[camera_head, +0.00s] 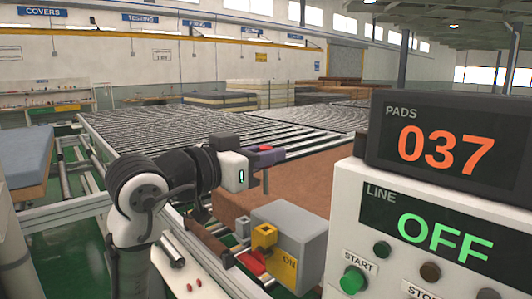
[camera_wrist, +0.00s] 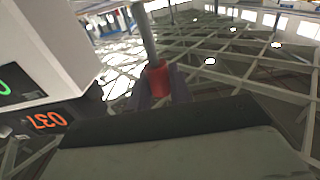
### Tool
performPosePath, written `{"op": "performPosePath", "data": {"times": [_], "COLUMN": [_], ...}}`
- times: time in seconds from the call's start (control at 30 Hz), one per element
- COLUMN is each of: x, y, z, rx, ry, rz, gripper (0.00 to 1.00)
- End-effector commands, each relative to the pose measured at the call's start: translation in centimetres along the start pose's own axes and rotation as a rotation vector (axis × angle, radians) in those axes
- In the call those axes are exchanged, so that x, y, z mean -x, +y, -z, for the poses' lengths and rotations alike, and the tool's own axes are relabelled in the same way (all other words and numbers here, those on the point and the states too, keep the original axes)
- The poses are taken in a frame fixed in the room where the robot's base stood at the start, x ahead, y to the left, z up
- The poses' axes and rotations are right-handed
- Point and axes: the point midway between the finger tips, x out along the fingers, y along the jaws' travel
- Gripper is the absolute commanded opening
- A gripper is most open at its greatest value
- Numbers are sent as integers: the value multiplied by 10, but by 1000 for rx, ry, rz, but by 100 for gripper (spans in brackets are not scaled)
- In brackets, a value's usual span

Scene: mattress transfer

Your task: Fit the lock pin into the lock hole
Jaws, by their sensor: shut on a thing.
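My gripper (camera_head: 264,152) is in the middle of the head view, shut on the lock pin (camera_head: 265,183). The pin's grey shaft hangs down below the fingers. In the wrist view the lock pin (camera_wrist: 145,35) shows as a grey rod with a red part held between the dark fingers of my gripper (camera_wrist: 158,92). A grey switch box (camera_head: 302,240) marked ON stands below and in front of the gripper. A yellow block (camera_head: 265,235) sits on its left side and appears to have an opening. The pin is above this block and apart from it. I cannot clearly make out the lock hole.
A control panel (camera_head: 345,210) with START and STOP buttons fills the right, with a PADS display (camera_head: 450,140) on top. A red lever (camera_head: 251,262) sits by the switch box. A brown pad (camera_head: 310,185) lies behind it, and a roller conveyor (camera_head: 200,125) lies farther back.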

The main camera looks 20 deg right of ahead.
Motion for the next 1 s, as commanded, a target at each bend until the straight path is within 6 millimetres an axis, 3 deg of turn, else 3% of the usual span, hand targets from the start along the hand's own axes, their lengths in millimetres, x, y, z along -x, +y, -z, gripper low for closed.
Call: {"op": "performPosePath", "data": {"times": [0.6, 1.0], "x": [-1, 0], "y": [0, 0], "z": [-54, -58], "rx": [0, -1], "ry": [0, 0], "rz": [0, 0], "gripper": [0, 0]}}
